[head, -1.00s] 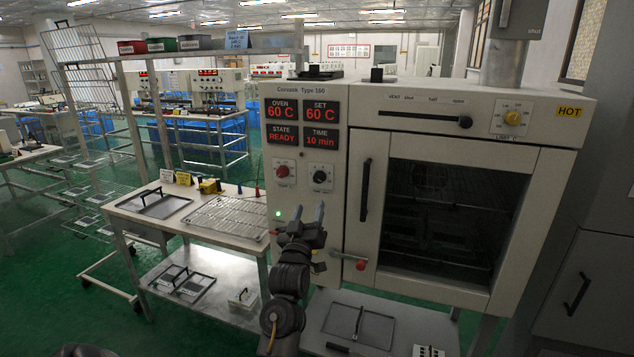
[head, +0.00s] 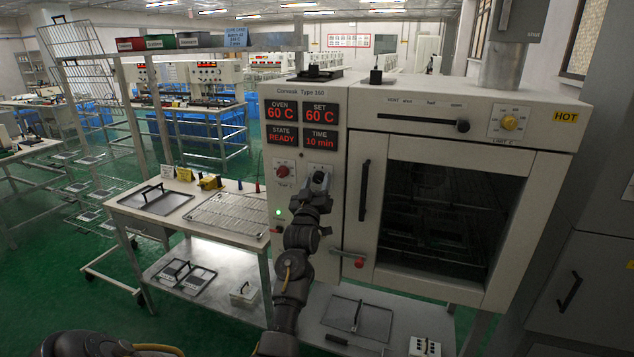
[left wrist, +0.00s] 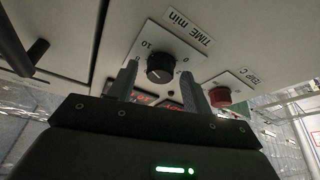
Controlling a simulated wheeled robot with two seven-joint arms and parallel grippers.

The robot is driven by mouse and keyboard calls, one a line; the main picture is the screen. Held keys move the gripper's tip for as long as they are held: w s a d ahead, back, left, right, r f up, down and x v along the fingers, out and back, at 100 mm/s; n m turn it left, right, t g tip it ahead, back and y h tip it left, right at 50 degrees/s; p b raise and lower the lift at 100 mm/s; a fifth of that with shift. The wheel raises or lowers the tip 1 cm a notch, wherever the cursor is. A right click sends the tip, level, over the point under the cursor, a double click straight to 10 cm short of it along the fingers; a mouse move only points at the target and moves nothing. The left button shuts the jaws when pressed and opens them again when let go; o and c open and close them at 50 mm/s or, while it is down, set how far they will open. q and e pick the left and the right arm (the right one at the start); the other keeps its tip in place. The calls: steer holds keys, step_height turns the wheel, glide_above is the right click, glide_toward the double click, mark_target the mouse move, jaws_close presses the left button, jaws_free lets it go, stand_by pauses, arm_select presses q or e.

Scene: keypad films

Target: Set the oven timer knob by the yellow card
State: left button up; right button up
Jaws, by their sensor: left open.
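The black timer knob (left wrist: 160,67) sits on a white plate marked "TIME min" and shows clearly in the left wrist view. In the head view my left gripper (head: 314,184) is in front of this knob and partly hides it. My left gripper (left wrist: 159,84) is open, with one finger on each side of the knob's line; whether they touch it I cannot tell. The oven (head: 370,88) displays TIME 10 min, OVEN 60 C, SET 60 C and READY. A yellow card (head: 184,174) stands on the side table; its writing is too small to read. My right gripper is not in view.
A red knob (head: 282,170) marked TEMP C is beside the timer knob. A door handle (head: 365,190) and a red-ended lever (head: 358,262) are close by to the right and below. The side table (head: 225,241) holds a tray and a wire rack.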

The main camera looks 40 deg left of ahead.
arm_select(q)
steer(key=shift+c, duration=0.6)
steer(key=c, duration=0.8)
steer(key=shift+c, duration=0.2)
